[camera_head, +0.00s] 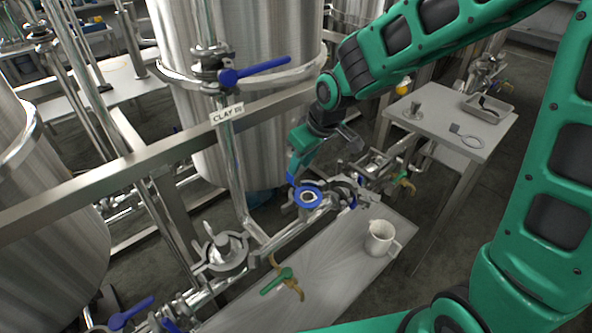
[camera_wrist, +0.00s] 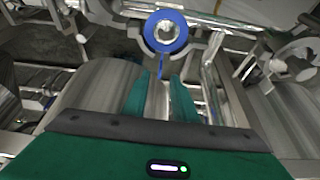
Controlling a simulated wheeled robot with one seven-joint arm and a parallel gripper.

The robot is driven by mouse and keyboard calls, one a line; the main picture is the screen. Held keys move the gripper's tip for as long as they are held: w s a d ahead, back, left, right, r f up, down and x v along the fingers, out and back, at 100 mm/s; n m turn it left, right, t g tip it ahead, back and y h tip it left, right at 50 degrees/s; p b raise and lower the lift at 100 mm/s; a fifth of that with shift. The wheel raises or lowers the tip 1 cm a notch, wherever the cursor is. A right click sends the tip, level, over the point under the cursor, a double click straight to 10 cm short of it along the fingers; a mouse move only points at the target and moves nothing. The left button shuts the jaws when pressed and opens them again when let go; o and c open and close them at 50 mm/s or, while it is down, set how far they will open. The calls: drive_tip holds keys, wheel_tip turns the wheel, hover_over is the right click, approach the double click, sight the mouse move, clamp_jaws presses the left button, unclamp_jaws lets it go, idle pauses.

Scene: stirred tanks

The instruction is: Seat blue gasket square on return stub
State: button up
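The blue gasket (camera_head: 308,196) is a flat ring at the open upper end of the return stub (camera_head: 320,208), above the bench. In the wrist view the ring (camera_wrist: 151,31) looks round, with bright metal showing through its hole. Its narrow blue tab (camera_wrist: 162,66) points down towards my fingertips. In the head view my gripper (camera_head: 291,178) is just left of and above the ring. I cannot tell whether the ring's underside touches the stub all round.
Pipes and blue-handled valves (camera_head: 255,70) run left of the stub, before a steel tank (camera_head: 180,90). A side table (camera_head: 440,122) at right holds a tray (camera_head: 488,108) and a grey ring (camera_head: 470,141).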

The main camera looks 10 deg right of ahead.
drive_tip(key=shift+v, duration=1.9)
drive_tip(key=s+d+r+m+h, duration=0.1)
drive_tip(key=s+d+m, duration=0.15)
drive_tip(key=d, duration=0.45)
drive_tip(key=s+d+r+m+g+h, duration=0.1)
drive_tip(key=s+d+m, duration=0.1)
drive_tip(key=s+d, duration=0.35)
drive_tip(key=s+d+r+m+h, duration=0.1)
drive_tip(key=s+d+m, duration=0.1)
drive_tip(key=d, duration=0.6)
drive_tip(key=s+d+m+g, duration=0.1)
drive_tip(key=s+d+m, duration=0.2)
drive_tip(key=s, duration=0.5)
drive_tip(key=s+d+m+g, duration=0.1)
drive_tip(key=s+d+m, duration=0.2)
drive_tip(key=s, duration=0.6)
drive_tip(key=d, duration=0.2)
drive_tip(key=shift+s+d+g+y, duration=0.25)
drive_tip(key=shift+d+g+y, duration=0.05)
drive_tip(key=shift+g+y, duration=0.1)
drive_tip(key=shift+m, duration=0.25)
